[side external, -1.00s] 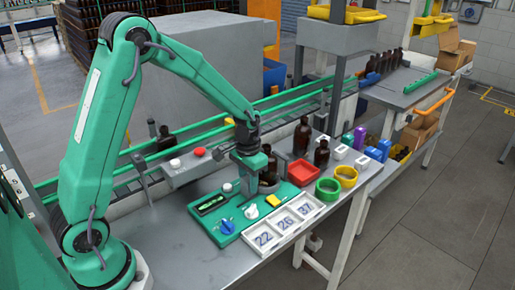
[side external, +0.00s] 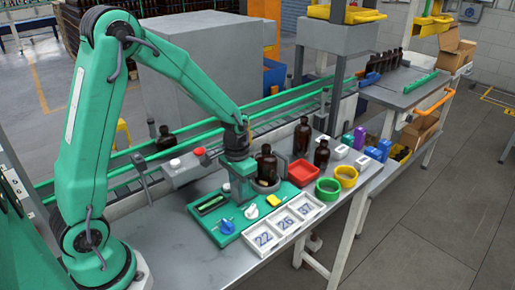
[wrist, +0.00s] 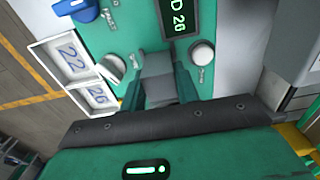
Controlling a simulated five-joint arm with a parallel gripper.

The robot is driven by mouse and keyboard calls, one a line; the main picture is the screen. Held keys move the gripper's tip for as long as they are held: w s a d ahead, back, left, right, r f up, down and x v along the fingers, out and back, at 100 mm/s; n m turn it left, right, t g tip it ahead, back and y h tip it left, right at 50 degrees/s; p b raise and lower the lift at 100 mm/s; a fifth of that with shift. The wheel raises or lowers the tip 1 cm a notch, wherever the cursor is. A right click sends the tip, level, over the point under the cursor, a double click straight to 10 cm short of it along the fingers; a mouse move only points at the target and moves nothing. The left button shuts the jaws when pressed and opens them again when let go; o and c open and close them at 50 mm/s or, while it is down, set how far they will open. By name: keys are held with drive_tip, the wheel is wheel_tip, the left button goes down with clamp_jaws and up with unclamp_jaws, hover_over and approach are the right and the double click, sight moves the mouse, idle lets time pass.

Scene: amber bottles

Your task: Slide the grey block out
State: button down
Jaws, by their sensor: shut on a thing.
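My gripper (wrist: 160,88) is shut on a grey block (wrist: 158,66), with one green finger on each side of it in the wrist view. In the side view my gripper (side external: 244,196) is low over the back edge of the green panel (side external: 254,221), and the block cannot be made out there. The panel carries a display (wrist: 180,18), a blue knob (side external: 227,227), a white knob (side external: 251,212) and a yellow part (side external: 273,200). A brown bottle (side external: 266,166) stands upright just right of my gripper, by a grey round holder (side external: 268,186).
A white tray (side external: 264,250) numbered 22, 26 and 37 lies along the panel's front. A red tray (side external: 305,172), green ring (side external: 328,189), yellow ring (side external: 346,176) and another bottle (side external: 322,153) stand to the right. The table (side external: 170,242) is bare at left.

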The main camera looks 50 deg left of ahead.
sight(237, 184)
drive_tip(key=c, duration=1)
unclamp_jaws()
drive_tip(key=shift+s, duration=0.2)
drive_tip(key=shift+c, duration=0.2)
wheel_tip(237, 184, up, 7)
drive_tip(key=shift+f, duration=0.2)
drive_tip(key=shift+r, duration=0.65)
